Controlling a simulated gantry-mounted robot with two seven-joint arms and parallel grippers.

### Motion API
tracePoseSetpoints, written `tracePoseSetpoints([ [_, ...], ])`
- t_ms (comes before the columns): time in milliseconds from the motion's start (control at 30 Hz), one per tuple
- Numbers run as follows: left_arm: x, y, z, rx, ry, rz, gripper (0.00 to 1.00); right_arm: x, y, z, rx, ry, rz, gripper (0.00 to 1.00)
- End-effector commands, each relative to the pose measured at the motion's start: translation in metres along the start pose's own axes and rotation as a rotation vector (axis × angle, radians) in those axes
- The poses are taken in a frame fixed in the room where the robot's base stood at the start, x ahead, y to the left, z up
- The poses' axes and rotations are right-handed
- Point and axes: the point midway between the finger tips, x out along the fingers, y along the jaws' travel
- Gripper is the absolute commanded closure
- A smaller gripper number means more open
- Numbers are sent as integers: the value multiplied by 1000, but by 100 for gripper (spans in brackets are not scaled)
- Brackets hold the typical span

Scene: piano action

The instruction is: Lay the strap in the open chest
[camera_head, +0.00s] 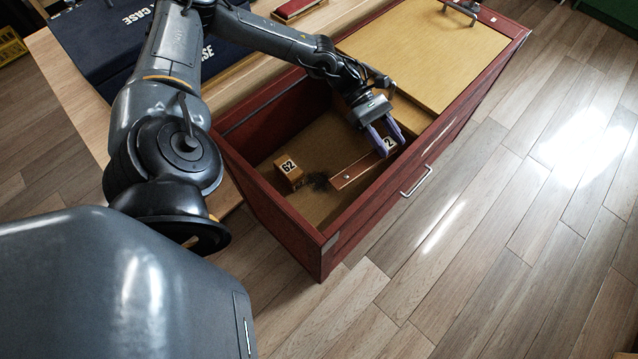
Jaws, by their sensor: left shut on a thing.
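The open chest (275,207) is a dark red box with a tan inside, in the middle of the head view. The strap (354,172) is a flat reddish-brown strip with a small stud near its lower left end. It shows over the floor of the chest, near the front wall. My left gripper (384,139) reaches into the chest with its purple fingers shut on the strap's upper right end. A white label with a 2 shows between the fingers. I cannot tell whether the strap touches the chest floor. My right gripper does not show.
A small wooden block (289,171) marked 62 sits in the chest, with a dark fuzzy patch (318,181) beside it. A tan panel (425,50) covers the chest's far part. Dark blue cases (100,35) and a red case (297,8) lie on the wooden bench behind.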

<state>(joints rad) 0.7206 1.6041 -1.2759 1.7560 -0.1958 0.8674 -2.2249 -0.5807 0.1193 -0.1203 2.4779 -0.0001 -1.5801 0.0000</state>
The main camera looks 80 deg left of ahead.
Motion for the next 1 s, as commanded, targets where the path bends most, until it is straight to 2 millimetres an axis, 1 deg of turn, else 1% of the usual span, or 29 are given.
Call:
tracePoseSetpoints([
  [33,9,1,-36,3,0,-15,90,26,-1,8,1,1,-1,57],
  [300,23,2,-143,47,-2,-110,90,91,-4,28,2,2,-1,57],
  [400,27,2,-175,64,-2,-148,90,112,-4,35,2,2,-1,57],
  [500,28,2,-195,80,-3,-180,90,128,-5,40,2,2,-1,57],
  [600,29,2,-208,89,-2,-203,90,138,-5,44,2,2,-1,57],
  [867,30,1,-223,98,-1,-231,90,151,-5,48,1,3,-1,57],
  [1000,36,1,-239,98,0,-236,90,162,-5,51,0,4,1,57],
])
